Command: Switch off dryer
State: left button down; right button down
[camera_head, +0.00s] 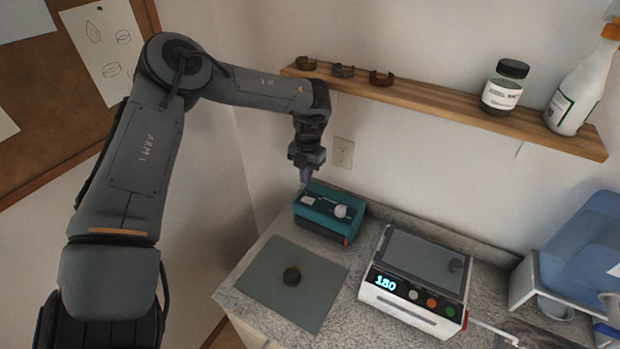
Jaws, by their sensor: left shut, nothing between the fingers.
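The dryer appears to be the white box-shaped device (420,283) with a grey top, standing on the speckled counter at the right of the middle. Its front display (385,283) is lit and reads 180. Beside the display are a pale round button (413,295), an orange button (432,303) and a green button (451,311). My left gripper (305,175) is shut and empty, pointing down above the back left part of the teal box. It is well to the left of and behind the white device. My right gripper is out of view.
The teal box (316,220) holds white items and stands left of the device. A wooden shelf (440,103) with a jar (503,88) and spray bottle (583,85) overhangs. A blue container (585,245) stands right.

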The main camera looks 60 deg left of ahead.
pick_arm(q)
jog(key=shift+s+a+r+p, duration=0.15)
jog(key=shift+r+p, duration=0.65)
jog(key=shift+r, duration=0.7)
